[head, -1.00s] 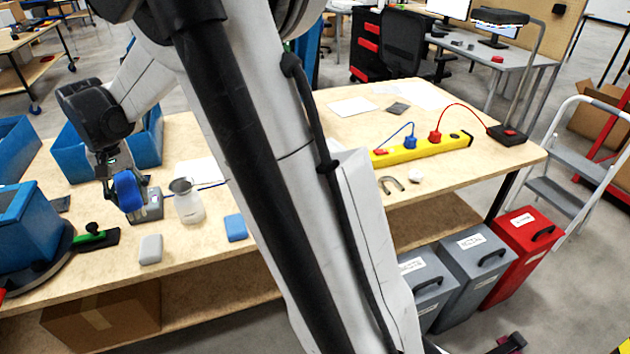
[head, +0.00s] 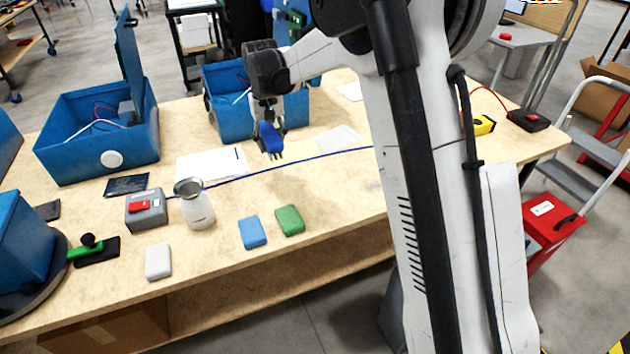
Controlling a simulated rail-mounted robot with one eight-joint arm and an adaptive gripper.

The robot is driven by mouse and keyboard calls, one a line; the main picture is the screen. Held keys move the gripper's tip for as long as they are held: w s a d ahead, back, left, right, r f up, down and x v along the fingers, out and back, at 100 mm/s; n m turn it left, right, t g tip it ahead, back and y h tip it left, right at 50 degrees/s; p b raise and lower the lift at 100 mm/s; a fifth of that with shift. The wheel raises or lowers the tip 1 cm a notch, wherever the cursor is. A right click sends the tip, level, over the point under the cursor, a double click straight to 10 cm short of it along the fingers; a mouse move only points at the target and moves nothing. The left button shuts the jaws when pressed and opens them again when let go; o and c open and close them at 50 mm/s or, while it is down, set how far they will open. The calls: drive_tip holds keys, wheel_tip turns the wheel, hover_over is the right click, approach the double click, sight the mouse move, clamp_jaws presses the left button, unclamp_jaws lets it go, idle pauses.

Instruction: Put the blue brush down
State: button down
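My gripper (head: 270,143) hangs from the arm above the rear middle of the wooden table, in front of a blue bin. A blue object, apparently the blue brush (head: 271,136), shows between its fingers. The gripper looks shut on it, though the finger contact is small and partly hidden. The blue piece appears a little above the tabletop, and I cannot tell whether it touches it.
A blue cable (head: 290,161) crosses the table (head: 330,200). A jar (head: 196,205), a grey switch box (head: 146,210), a blue block (head: 252,232), a green block (head: 290,220) and a white block (head: 158,262) stand in front. A blue bin (head: 228,110) stands behind the gripper.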

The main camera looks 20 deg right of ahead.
drive_tip(key=b, duration=0.1)
hover_over(311, 181)
wheel_tip(311, 181, down, 7)
drive_tip(key=shift+w+r, duration=0.1)
wheel_tip(311, 181, down, 4)
drive_tip(key=shift+f+b, duration=0.1)
drive_tip(key=shift+b, duration=0.3)
drive_tip(key=shift+f+b, duration=0.3)
drive_tip(key=shift+b, duration=0.05)
drive_tip(key=c, duration=1.3)
unclamp_jaws()
drive_tip(key=shift+f, duration=0.1)
